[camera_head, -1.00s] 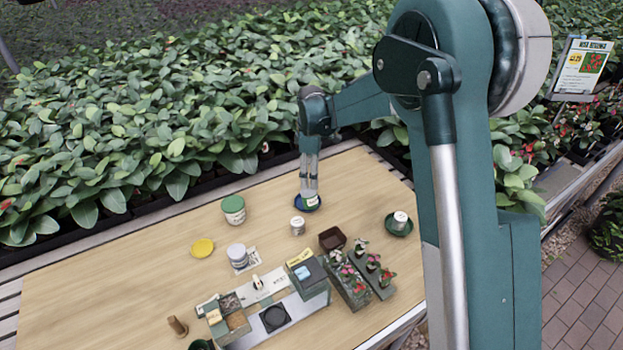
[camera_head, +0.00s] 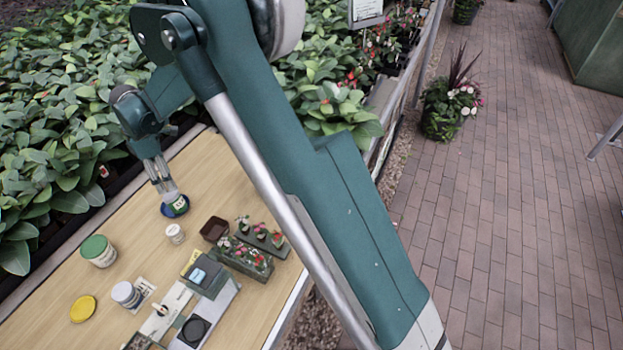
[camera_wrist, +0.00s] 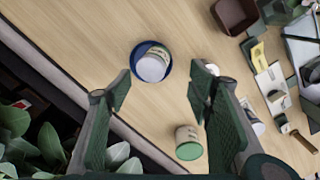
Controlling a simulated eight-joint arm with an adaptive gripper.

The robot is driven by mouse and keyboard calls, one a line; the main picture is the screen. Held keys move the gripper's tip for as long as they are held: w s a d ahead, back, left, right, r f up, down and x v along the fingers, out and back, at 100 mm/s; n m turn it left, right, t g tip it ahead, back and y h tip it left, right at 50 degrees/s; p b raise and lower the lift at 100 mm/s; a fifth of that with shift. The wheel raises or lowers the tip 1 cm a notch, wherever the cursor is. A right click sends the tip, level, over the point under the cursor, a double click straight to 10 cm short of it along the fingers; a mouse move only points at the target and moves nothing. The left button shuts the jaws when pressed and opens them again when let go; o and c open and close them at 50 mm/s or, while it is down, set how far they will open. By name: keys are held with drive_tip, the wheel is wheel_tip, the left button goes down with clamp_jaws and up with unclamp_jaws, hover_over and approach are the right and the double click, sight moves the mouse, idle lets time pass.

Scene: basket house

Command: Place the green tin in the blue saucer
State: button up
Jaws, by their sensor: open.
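A small tin (camera_wrist: 152,68) with a pale top and a printed label, showing some green in the head view, sits inside the blue saucer (camera_wrist: 138,50). The saucer also shows in the head view (camera_head: 181,211) at the far end of the table. My gripper (camera_head: 169,194) is just above this tin and points down at it. In the wrist view my gripper (camera_wrist: 162,88) is open, a finger on each side, with the tin beyond the tips. Touch cannot be told. A larger tin with a green lid (camera_head: 97,250) stands apart on the table.
A small white tin (camera_head: 175,233), a brown square bowl (camera_head: 214,229), a yellow saucer (camera_head: 83,309) and a grey-lidded tin (camera_head: 126,294) stand nearby. Flower planters (camera_head: 246,257) and a scale (camera_head: 204,278) are at the front. Leafy plants border the back edge.

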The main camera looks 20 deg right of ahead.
drive_tip(key=s+d+r+m+t, duration=0.2)
drive_tip(key=s+d+r+m, duration=0.2)
drive_tip(key=s+d+r, duration=0.55)
drive_tip(key=s+d+r+m+t, duration=0.1)
drive_tip(key=s+d+r+m, duration=0.35)
drive_tip(key=d+r, duration=0.9)
drive_tip(key=s+d+f+m+t, duration=0.1)
drive_tip(key=s+d+m, duration=0.4)
drive_tip(key=s+d, duration=0.5)
drive_tip(key=s+d+f+m+t, duration=0.2)
drive_tip(key=s+d+m, duration=0.3)
drive_tip(key=s+d, duration=0.5)
drive_tip(key=s+t, duration=0.1)
drive_tip(key=s, duration=0.3)
drive_tip(key=shift+d, duration=0.25)
drive_tip(key=shift+o, duration=0.4)
